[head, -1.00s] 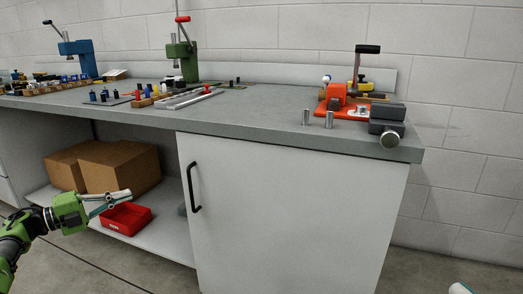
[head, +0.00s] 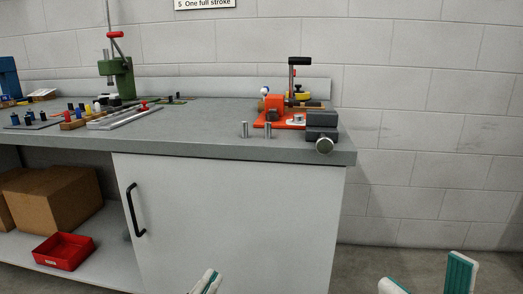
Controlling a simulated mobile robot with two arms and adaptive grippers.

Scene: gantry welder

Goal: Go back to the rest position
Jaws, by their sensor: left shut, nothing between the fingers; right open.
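My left gripper (head: 207,282) shows at the bottom of the head view, in front of the white cabinet door. Its fingertips are together with nothing between them, and the rest of that arm is out of frame. My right gripper (head: 424,278) is at the bottom right, with its two teal and white fingers well apart and nothing between them. Both grippers are below bench-top height and appear apart from the bench.
The grey workbench (head: 200,140) carries an orange fixture (head: 276,112), a dark vise (head: 321,125), two metal pins and a green press (head: 117,78). A red bin (head: 64,250) and cardboard boxes (head: 60,198) are on the lower shelf. Floor is free at the right.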

